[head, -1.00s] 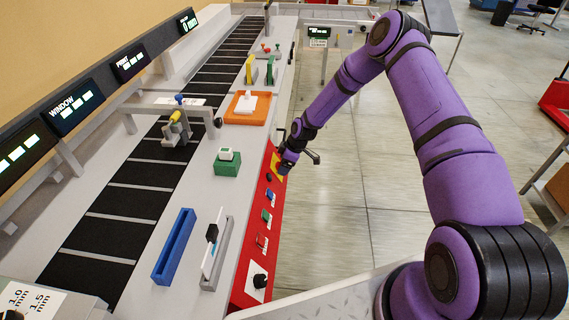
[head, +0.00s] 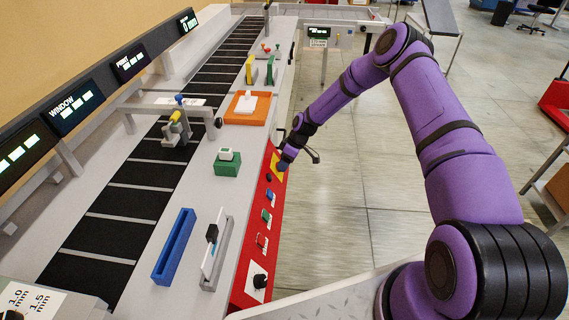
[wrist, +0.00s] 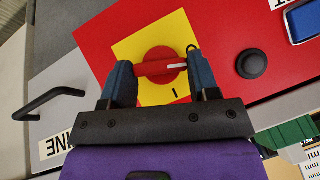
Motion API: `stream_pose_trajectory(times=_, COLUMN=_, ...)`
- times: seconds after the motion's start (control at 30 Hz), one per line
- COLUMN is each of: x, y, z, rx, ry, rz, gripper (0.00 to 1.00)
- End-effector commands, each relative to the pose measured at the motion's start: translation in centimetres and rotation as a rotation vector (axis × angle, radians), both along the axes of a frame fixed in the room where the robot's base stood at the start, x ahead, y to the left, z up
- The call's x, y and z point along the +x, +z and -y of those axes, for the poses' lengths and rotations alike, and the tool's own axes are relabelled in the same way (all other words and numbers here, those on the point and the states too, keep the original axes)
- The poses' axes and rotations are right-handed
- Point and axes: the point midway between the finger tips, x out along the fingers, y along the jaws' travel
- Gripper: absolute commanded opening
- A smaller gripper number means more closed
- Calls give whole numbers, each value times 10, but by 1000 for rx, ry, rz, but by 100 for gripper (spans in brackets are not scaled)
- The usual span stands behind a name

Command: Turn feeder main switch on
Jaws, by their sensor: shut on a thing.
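The feeder main switch (wrist: 160,58) is a round red knob with a raised red handle bar and a white pointer stripe. It sits on a yellow plate (wrist: 136,48) on the red panel. In the wrist view the bar lies nearly level, with the stripe toward the right finger; a black "I" mark shows below the knob. My gripper (wrist: 158,67) has a blue finger at each end of the bar and is shut on it. In the head view my gripper (head: 284,162) is at the far part of the red panel and partly hides the yellow plate (head: 277,172).
A black round button (wrist: 251,64) sits just right of the switch. A black bar handle (wrist: 48,102) sticks out at left. Other buttons and a black knob (head: 260,281) line the red panel (head: 247,262). Open floor (head: 350,210) lies right of the panel.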

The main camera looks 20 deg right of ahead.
Motion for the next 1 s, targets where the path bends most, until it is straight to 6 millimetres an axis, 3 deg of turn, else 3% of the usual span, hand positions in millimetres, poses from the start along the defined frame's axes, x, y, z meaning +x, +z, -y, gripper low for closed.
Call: stream_pose_trajectory(times=1.0, x=6, y=-7, z=7, rx=322, ry=-459, rz=-774, gripper=32)
